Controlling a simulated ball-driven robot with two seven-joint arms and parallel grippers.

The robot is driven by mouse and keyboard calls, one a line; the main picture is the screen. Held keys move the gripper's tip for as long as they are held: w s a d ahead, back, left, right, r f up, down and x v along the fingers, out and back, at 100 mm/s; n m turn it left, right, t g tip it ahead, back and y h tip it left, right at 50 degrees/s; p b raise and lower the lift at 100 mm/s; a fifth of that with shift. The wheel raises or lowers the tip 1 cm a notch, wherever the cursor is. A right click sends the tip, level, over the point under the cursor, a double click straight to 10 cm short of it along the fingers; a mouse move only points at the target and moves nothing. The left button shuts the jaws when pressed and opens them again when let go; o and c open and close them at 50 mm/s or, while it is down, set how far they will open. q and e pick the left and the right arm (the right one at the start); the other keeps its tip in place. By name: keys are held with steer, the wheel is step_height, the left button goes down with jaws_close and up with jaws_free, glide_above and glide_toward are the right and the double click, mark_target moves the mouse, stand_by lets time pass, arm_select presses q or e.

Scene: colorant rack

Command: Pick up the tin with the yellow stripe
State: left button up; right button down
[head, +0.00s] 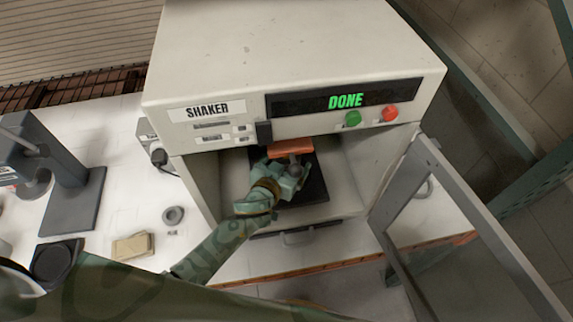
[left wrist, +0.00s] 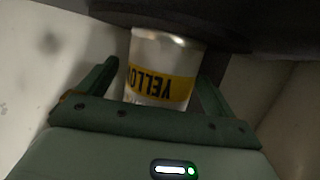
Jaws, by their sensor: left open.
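The tin with the yellow stripe (left wrist: 160,68) shows in the left wrist view, silver with a yellow band whose lettering, partly visible as "YELLO", appears upside down. My left gripper (head: 293,172) reaches into the open shaker (head: 290,60). In the left wrist view its two fingers stand open, one on each side of the tin. I cannot tell whether either finger touches it. In the head view the tin is mostly hidden by my gripper. My right gripper is not in view.
The shaker display (head: 346,101) reads "DONE". An orange-red part (head: 291,147) is above my gripper, and a black plate (head: 313,186) lies below. The shaker door (head: 470,215) hangs open at the right. A grey stand (head: 75,195) and tan block (head: 132,246) are left on the white table.

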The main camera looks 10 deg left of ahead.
arm_select(q)
steer(key=shift+w+d+f, duration=0.1)
steer(key=shift+w+f, duration=0.05)
steer(key=shift+w, duration=0.15)
steer(key=shift+s, duration=0.1)
steer(key=shift+s, duration=0.1)
steer(key=c, duration=1.3)
